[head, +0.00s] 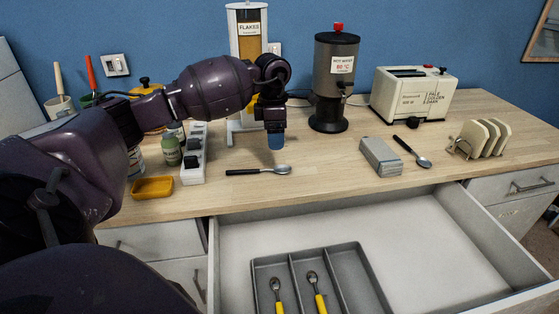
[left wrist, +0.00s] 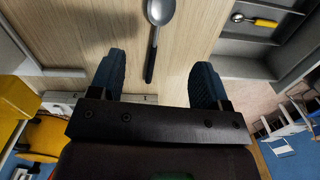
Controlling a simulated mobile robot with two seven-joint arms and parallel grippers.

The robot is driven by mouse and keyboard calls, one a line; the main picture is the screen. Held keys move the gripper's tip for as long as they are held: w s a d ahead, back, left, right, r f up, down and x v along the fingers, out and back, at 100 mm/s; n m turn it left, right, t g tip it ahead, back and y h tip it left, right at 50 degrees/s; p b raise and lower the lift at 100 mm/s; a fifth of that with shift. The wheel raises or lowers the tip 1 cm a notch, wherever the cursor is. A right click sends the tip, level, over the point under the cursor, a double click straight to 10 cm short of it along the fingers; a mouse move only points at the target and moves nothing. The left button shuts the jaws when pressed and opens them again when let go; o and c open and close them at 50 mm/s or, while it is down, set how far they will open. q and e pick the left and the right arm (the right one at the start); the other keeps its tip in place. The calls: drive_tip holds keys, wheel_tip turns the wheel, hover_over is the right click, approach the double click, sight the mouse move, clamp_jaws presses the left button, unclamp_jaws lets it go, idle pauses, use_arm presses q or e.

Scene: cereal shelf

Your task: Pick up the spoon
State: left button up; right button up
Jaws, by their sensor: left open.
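A metal spoon with a black handle (head: 258,171) lies on the wooden counter (head: 320,185) near its front edge, bowl to the right. My left gripper (head: 275,140) is above and just behind it, pointing down, apart from it. In the left wrist view the gripper (left wrist: 158,66) is open and empty, and the same spoon (left wrist: 153,42) lies below, its handle end between the fingers. A second black-handled spoon (head: 412,152) lies on the counter to the right. Two yellow-handled spoons (head: 277,293) (head: 316,290) lie in the drawer tray. My right gripper is out of view.
The open drawer (head: 420,235) below the counter holds a grey divided tray (head: 372,280). A grey block (head: 381,156), toast rack (head: 480,140), toaster (head: 413,93), hot water dispenser (head: 333,80) and flakes dispenser (head: 247,45) stand around. A yellow dish (head: 152,187) is at left.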

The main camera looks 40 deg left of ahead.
use_arm(q)
hover_over(273, 169)
drive_tip(key=f, duration=0.4)
drive_tip(key=shift+w+a+f, duration=0.1)
drive_tip(key=shift+w+f, duration=0.15)
drive_tip(key=shift+w, duration=0.05)
drive_tip(key=shift+s+f, duration=0.1)
drive_tip(key=shift+f, duration=0.6)
wheel_tip(273, 169, down, 4)
drive_tip(key=shift+s+f, duration=0.1)
drive_tip(key=shift+s, duration=0.05)
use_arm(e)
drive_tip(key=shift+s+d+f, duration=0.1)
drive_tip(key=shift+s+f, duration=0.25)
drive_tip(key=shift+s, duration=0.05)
use_arm(q)
drive_tip(key=c, duration=1)
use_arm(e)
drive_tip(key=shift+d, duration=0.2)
